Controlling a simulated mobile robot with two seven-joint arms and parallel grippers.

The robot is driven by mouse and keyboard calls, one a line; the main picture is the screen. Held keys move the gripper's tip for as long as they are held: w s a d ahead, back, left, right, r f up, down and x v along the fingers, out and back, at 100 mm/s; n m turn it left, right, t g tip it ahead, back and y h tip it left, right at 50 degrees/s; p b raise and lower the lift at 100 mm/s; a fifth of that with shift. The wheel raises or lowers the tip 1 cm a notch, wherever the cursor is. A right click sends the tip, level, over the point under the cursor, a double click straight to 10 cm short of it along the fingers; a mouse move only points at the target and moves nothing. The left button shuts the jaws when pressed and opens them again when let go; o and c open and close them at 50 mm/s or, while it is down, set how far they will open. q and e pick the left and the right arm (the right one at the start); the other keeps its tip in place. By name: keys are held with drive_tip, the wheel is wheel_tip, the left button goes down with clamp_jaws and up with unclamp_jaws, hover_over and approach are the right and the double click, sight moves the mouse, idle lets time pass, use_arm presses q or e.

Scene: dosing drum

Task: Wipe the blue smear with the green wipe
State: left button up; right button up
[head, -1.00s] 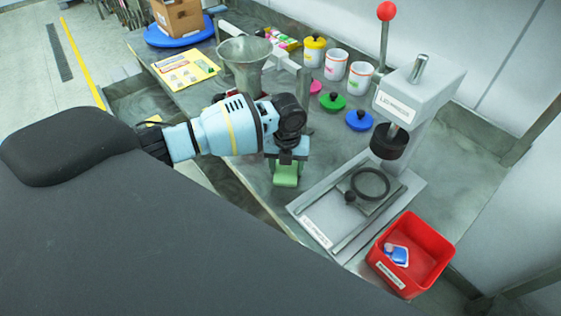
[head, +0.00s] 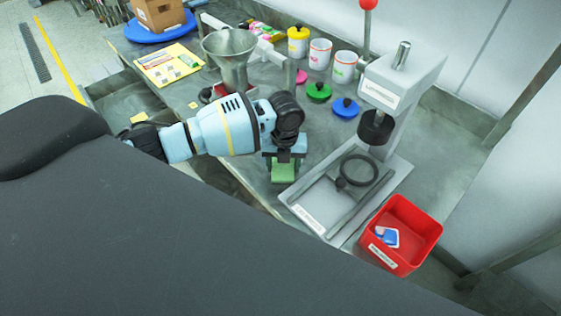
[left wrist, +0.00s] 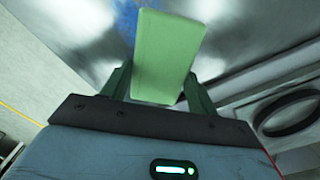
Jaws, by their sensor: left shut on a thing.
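My left gripper (head: 284,160) is shut on the green wipe (head: 283,173), a small green block, low at the bench top left of the lid press. In the left wrist view the green wipe (left wrist: 166,55) sits between the fingers of my left gripper (left wrist: 160,85). The blue smear (left wrist: 124,18) shows in the left wrist view as a blurred blue patch on the grey bench top, beside and behind the wipe; part of it is hidden. In the head view the smear cannot be made out. I cannot tell whether the wipe touches the bench. My right gripper is not in view.
The grey lid press (head: 385,95) stands right of my left gripper, with a red bin (head: 419,222) in front. A metal funnel (head: 229,47) stands behind my arm. Green (head: 318,92) and blue (head: 345,107) lids and several pots (head: 320,54) are at the back.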

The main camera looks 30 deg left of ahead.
use_arm(q)
drive_tip(key=shift+s+d+f, duration=0.15)
drive_tip(key=shift+s+d, duration=0.05)
drive_tip(key=shift+d, duration=0.2)
drive_tip(key=shift+s+d+f, duration=0.15)
drive_tip(key=shift+s+d, duration=0.05)
drive_tip(key=shift+d, duration=0.2)
drive_tip(key=shift+c, duration=0.3)
drive_tip(key=shift+w+d+r+p, duration=0.1)
drive_tip(key=shift+r+p, duration=0.1)
drive_tip(key=shift+r, duration=0.95)
drive_tip(key=shift+w+d+r+p, duration=0.1)
drive_tip(key=shift+r+p, duration=0.05)
drive_tip(key=shift+r, duration=1)
drive_tip(key=shift+c, duration=1.3)
drive_tip(key=shift+r, duration=0.4)
drive_tip(key=shift+a+r, duration=0.35)
drive_tip(key=shift+r, duration=0.2)
drive_tip(key=shift+r, duration=1.5)
